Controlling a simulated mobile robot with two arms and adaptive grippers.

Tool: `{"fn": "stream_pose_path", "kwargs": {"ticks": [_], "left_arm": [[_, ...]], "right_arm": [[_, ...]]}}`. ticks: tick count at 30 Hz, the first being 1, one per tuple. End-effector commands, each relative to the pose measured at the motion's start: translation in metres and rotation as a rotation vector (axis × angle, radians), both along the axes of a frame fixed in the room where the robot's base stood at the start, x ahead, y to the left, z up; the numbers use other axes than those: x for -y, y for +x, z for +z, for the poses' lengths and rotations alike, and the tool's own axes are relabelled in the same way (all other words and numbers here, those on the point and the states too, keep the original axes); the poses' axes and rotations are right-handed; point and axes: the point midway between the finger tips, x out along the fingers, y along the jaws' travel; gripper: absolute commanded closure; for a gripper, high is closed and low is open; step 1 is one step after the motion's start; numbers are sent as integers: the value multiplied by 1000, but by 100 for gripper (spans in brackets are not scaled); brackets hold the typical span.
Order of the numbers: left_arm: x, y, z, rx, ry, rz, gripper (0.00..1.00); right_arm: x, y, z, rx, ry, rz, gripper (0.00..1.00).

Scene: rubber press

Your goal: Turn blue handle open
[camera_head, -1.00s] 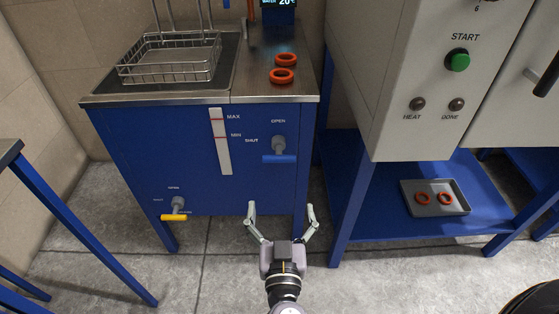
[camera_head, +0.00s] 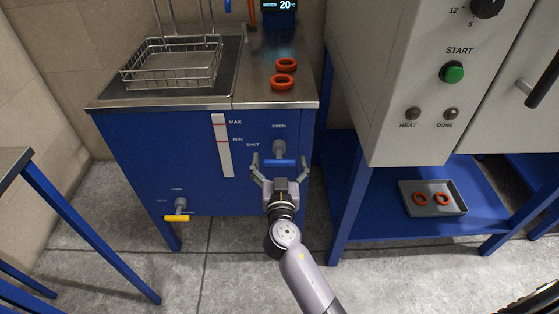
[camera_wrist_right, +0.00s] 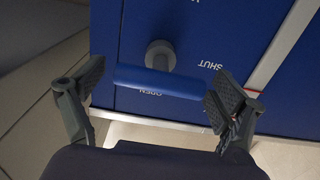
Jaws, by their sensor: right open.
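The blue handle (camera_head: 281,162) is a horizontal bar on a grey valve stem, on the front of the blue cabinet (camera_head: 150,150). OPEN is printed above it and SHUT to its left. My right gripper (camera_head: 279,160) is open, with one finger near each end of the bar. In the right wrist view the blue handle (camera_wrist_right: 160,82) lies crosswise between the open fingertips of my right gripper (camera_wrist_right: 154,92), with a gap at the left end and its right end close to the finger pad. My left gripper is not in view.
A yellow handle (camera_head: 176,217) sits low on the cabinet at the left. A wire basket (camera_head: 172,65) and red rings (camera_head: 284,82) are on top. A grey press (camera_head: 420,90) stands at the right, above a tray (camera_head: 457,205) with red rings.

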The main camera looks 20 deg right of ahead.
Motion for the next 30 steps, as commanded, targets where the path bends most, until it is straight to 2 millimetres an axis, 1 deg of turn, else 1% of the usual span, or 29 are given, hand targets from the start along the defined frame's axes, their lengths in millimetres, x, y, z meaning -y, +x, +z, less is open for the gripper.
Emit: {"fn": "stream_pose_path", "kwargs": {"ticks": [7, 27, 29, 30], "left_arm": [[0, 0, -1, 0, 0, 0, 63], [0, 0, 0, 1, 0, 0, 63], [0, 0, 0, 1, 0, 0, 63], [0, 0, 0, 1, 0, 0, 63]], "right_arm": [[0, 0, 0, 0, 0, 0, 10], [0, 0, 0, 0, -1, 0, 55], [0, 0, 0, 0, -1, 0, 58], [0, 0, 0, 0, -1, 0, 58]]}}
